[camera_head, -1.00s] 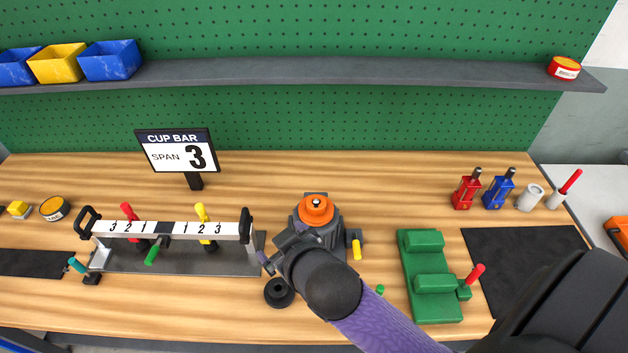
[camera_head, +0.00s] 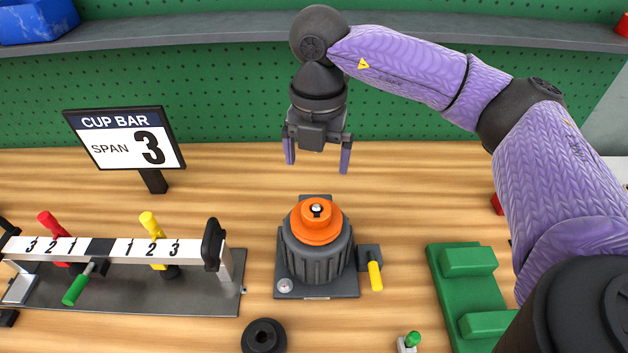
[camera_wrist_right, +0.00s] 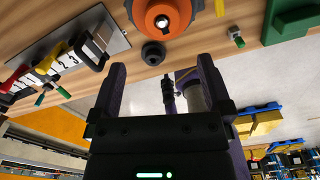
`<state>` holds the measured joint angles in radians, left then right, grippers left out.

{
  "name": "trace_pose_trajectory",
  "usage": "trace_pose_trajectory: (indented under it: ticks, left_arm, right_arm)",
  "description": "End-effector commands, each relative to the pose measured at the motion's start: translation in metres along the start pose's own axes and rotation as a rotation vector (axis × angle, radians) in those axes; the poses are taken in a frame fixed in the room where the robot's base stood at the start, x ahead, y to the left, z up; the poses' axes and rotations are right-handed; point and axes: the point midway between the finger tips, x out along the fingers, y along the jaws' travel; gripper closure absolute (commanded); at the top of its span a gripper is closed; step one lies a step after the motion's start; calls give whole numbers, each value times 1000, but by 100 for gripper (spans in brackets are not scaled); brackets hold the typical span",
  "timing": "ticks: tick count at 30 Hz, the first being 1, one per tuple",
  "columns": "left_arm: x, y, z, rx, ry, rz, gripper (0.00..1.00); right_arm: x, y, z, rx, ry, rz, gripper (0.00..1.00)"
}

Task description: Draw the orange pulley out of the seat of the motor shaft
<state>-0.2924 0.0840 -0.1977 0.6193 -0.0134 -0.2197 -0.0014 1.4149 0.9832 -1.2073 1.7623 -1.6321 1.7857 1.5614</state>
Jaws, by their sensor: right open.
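The orange pulley (camera_head: 317,222) sits on top of the dark ribbed motor (camera_head: 318,256), with the light tip of the motor shaft (camera_head: 316,208) showing at its centre. The pulley also shows at the top of the right wrist view (camera_wrist_right: 163,17). My right gripper (camera_head: 317,162) is open and empty, fingers pointing down, above the motor and apart from the pulley. In the right wrist view its two fingers (camera_wrist_right: 158,82) stand wide apart with nothing between them. My left gripper is in no view.
A yellow-handled lever (camera_head: 375,275) is at the motor's right. A black ring (camera_head: 264,337) lies in front. The cup bar (camera_head: 110,249) with coloured handles stands left, below the "SPAN 3" sign (camera_head: 125,139). A green fixture (camera_head: 467,290) stands right. A shelf (camera_head: 200,36) runs behind.

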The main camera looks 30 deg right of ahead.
Motion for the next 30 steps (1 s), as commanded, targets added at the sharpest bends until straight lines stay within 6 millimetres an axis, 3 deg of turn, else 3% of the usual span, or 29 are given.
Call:
trace_pose_trajectory:
  ticks: [1,7,13,18,28,30]
  left_arm:
    - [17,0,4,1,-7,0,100]
    - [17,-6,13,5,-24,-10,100]
    - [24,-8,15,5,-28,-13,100]
    - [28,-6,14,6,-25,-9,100]
    - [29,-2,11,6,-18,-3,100]
    - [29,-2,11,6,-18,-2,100]
  right_arm:
    - [18,-1,2,4,-1,-7,0]
    - [32,-2,2,8,-2,-13,0]
    - [79,-3,2,6,0,-13,0]
    - [106,-2,1,5,-1,-10,0]
    - [113,-2,1,4,-2,-8,0]
    - [113,-2,1,4,-2,-8,13]
